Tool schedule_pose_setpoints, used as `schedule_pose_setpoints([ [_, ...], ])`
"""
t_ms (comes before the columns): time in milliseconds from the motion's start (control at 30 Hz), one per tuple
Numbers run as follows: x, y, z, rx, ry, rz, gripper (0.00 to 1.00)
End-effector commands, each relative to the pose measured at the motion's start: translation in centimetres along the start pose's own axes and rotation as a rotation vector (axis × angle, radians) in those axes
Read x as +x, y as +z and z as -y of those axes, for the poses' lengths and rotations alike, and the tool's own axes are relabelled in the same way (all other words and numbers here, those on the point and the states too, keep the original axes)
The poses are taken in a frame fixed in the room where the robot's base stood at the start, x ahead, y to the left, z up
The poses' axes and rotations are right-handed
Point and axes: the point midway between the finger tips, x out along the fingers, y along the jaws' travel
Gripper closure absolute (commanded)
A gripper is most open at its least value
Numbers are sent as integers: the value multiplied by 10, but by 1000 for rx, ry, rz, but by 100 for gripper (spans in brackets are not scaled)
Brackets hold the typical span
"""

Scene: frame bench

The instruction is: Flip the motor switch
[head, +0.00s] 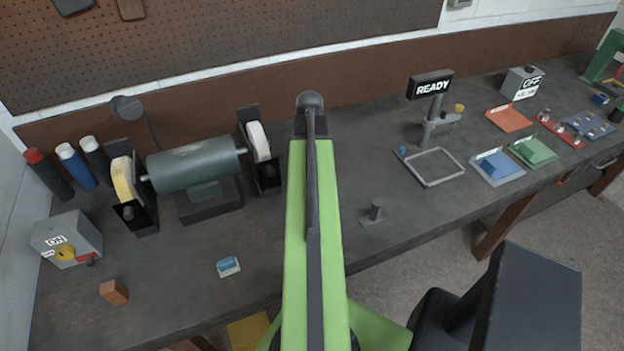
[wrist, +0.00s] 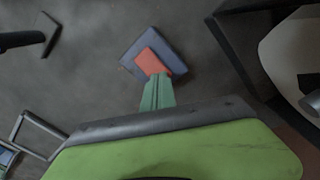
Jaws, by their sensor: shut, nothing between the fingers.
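A grey switch box (head: 66,240) stands at the left end of the bench, with an ON label, a yellow knob (head: 65,251) and a small red part low on its front. The green motor (head: 195,164) stands to its right, between two wheels. My gripper (wrist: 157,92) shows in the wrist view as narrow teal fingers, shut and empty, well to the right of the switch box. It is over or near an orange block on a blue-grey square plate (wrist: 130,62); contact cannot be told. My arm hides the gripper in the head view.
Several bottles (head: 74,166), a brown block (head: 114,292) and a blue-white block (head: 228,267) are around the motor.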

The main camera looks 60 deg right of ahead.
Motion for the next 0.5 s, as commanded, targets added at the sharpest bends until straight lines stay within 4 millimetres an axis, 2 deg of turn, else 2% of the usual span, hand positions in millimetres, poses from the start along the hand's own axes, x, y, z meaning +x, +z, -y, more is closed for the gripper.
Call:
schedule_pose_setpoints([
  [500,9,0,0,0,0,0,100],
])
